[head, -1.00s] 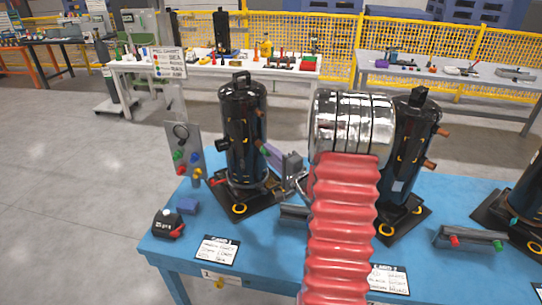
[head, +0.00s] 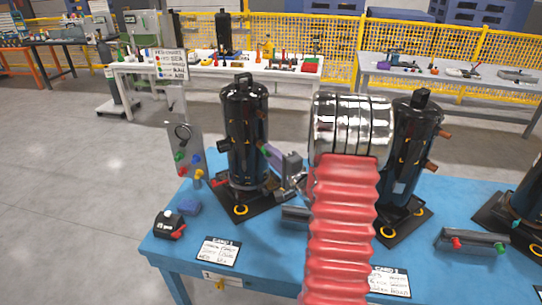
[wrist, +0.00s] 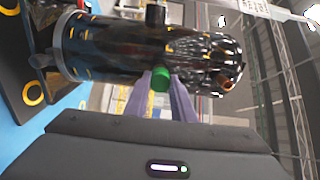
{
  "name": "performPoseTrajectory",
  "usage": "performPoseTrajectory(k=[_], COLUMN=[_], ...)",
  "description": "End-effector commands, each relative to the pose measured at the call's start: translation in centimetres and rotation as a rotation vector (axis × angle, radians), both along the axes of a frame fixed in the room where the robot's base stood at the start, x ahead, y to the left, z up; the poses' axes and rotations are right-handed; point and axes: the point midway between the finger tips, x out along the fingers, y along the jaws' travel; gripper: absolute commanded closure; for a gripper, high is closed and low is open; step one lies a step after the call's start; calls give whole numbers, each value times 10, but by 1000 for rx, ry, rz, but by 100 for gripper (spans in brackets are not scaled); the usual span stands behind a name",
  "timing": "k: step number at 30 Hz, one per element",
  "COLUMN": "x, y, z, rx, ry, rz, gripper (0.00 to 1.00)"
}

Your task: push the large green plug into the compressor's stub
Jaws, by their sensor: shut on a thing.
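The compressor (head: 246,135) is a black upright cylinder on a dark base plate on the blue table. It shows sideways in the wrist view (wrist: 110,52). My gripper (head: 268,152) reaches its right side from the right. In the wrist view my purple fingers (wrist: 161,82) are shut on the large green plug (wrist: 161,78), which is against or very close to the compressor's side. The stub behind the plug is hidden, and I cannot tell how deep the plug sits. A copper stub (wrist: 229,87) shows farther along the compressor.
A second black compressor (head: 408,145) stands to the right, partly behind my red-sleeved arm. A panel with coloured knobs (head: 186,155) stands at the left. A dark device (head: 169,224) and a card (head: 218,251) lie at the table's front left.

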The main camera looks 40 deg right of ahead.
Motion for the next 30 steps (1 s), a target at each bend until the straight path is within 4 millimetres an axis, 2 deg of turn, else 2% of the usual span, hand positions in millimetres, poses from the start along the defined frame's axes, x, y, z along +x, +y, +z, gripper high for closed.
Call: performPoseTrajectory(k=[2, 10, 22, 26, 30], x=[0, 0, -6, -20, -42], y=[0, 0, 0, 2, 4], z=[0, 0, 0, 0, 0], rx=[-1, -1, -1, 0, -1], ry=[0, 0, 0, 1, 1], rz=[0, 0, -1, -2, -3], gripper=[74, 55, 55, 55, 55])
